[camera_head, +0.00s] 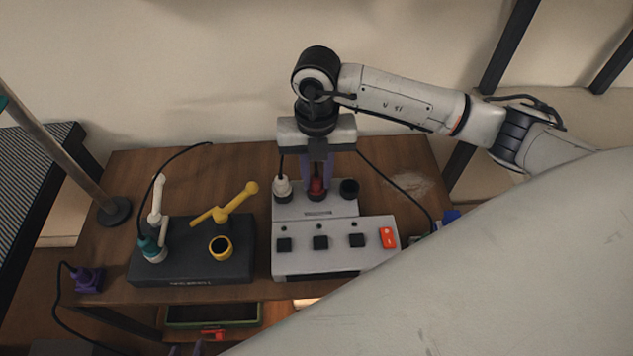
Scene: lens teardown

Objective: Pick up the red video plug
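The red video plug (317,186) stands upright in the middle of three sockets on the back of a grey console (335,262). My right gripper (318,187) reaches down from above, with its purple fingers on either side of the plug. The gap is narrow, and I cannot tell whether the fingers touch it. The fingers partly hide the plug.
A white plug (283,187) sits left of the red one, and a black socket (349,189) right of it looks empty. A dark box (190,266) with a yellow lever (228,206) stands to the left. A purple plug (88,280) lies at the left. Cables trail across the table.

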